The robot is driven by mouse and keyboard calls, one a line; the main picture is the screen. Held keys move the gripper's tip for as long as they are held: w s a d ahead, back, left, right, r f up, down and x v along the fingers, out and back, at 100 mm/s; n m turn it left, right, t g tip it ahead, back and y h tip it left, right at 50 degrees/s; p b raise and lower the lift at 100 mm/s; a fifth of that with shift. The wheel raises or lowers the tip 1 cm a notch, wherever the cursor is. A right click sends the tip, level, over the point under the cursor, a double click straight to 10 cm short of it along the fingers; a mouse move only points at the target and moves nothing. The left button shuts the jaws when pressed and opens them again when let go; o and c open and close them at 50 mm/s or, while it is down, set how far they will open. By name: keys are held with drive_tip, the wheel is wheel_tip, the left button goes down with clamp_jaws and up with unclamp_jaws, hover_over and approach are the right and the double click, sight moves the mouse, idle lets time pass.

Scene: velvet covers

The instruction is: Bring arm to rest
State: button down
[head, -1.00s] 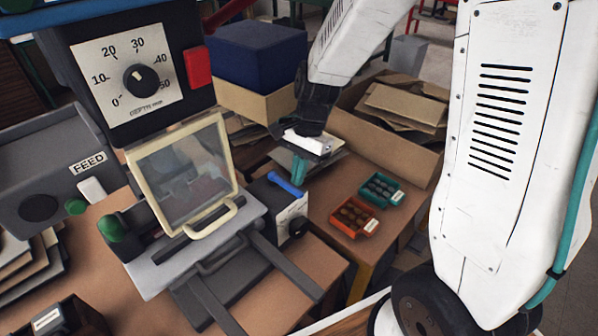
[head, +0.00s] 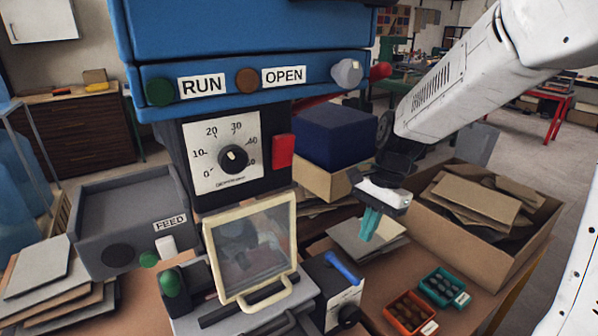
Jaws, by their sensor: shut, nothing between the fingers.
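My gripper (head: 369,226) hangs at the end of my white arm, pointing down, with its teal fingers together and nothing between them. It is in the air right of the machine's clear framed guard (head: 250,250), and in the picture the fingertips overlap a pale flat sheet (head: 385,243). I cannot tell the exact height above that sheet. My arm comes in from the upper right.
The blue machine (head: 240,40) stands at centre left, with a dial (head: 233,158) and a red block (head: 283,152). A cardboard box (head: 480,240) of offcuts stands right of my gripper. Orange (head: 411,314) and teal (head: 445,287) trays lie below. Stacked boards (head: 45,290) lie far left.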

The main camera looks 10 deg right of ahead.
drive_tip(key=s+d+r+n+t+h, duration=0.1)
drive_tip(key=s+r+n, duration=0.3)
drive_tip(key=s, duration=0.6)
drive_tip(key=s+d+r+n+t+h, duration=0.2)
drive_tip(key=s+r+n, duration=0.3)
drive_tip(key=s+n, duration=0.3)
drive_tip(key=shift+s+r, duration=0.3)
drive_tip(key=shift+s, duration=1.35)
